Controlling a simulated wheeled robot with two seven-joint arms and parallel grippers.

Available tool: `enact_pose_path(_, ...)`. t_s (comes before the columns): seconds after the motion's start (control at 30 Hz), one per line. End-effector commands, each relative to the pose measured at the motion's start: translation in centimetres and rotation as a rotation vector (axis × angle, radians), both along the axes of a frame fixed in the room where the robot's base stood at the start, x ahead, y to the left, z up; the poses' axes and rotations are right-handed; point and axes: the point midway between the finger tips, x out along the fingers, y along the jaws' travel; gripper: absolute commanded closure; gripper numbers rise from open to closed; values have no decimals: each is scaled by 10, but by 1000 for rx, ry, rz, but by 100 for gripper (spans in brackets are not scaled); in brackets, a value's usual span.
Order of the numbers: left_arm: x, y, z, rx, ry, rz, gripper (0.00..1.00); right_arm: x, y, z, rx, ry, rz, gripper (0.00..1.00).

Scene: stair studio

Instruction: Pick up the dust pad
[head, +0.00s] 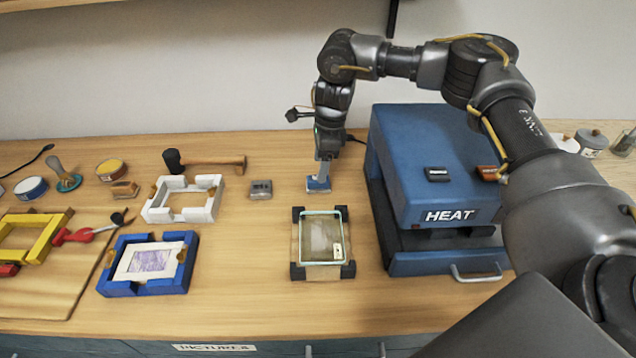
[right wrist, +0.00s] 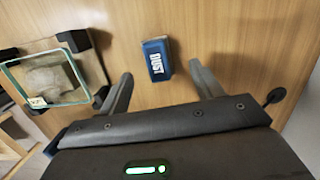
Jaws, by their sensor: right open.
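The dust pad (head: 316,185) is a small blue block on the wooden bench, partly hidden under my right gripper (head: 323,172) in the head view. In the right wrist view, the pad (right wrist: 157,60) shows white DUST lettering. My right gripper (right wrist: 161,72) is open there, with one finger to each side of the pad and space between pad and fingers. The gripper points down at the pad from above; I cannot tell the exact height left. My left gripper is not in view.
A glass pane (head: 335,212) on a black-cornered holder stands just in front of the pad. A blue HEAT press (head: 410,140) stands close on the right. A small grey block (head: 260,189), a white frame (head: 208,212) and a blue frame (head: 115,285) lie to the left.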

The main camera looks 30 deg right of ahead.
Motion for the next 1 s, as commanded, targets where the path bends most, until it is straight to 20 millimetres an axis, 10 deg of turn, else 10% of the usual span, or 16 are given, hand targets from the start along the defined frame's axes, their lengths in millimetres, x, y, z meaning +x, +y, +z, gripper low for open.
enact_pose_path(0.67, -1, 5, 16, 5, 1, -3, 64, -2, 8, -51, -1, 1, -1, 35)
enact_pose_path(1.0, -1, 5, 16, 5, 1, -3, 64, -2, 8, -51, -1, 1, -1, 78)
